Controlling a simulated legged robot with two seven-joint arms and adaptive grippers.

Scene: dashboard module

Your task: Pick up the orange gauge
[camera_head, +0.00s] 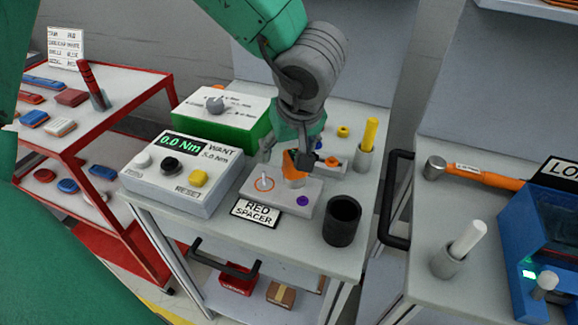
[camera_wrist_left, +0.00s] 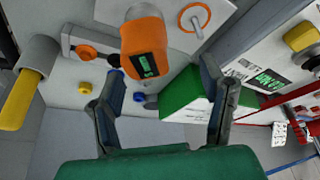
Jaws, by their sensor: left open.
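The orange gauge (camera_head: 293,166) stands on a light grey plate (camera_head: 272,193) on the workbench, partly hidden by my gripper in the head view. In the left wrist view the gauge (camera_wrist_left: 143,50) shows an orange head with a small green-lit display and a pale body behind it. My left gripper (camera_head: 292,148) points down over the gauge. In the left wrist view its two fingers (camera_wrist_left: 157,88) are spread wide with nothing between them, and the gauge head lies just beyond the fingertips. My right gripper is not in view.
A torque box (camera_head: 181,170) reading 0.0 Nm and a green box (camera_head: 222,115) are at left. A black cup (camera_head: 342,220) and a yellow-handled tool (camera_head: 368,138) in a holder are at right. A RED SPACER sign (camera_head: 256,212) lies in front of the plate.

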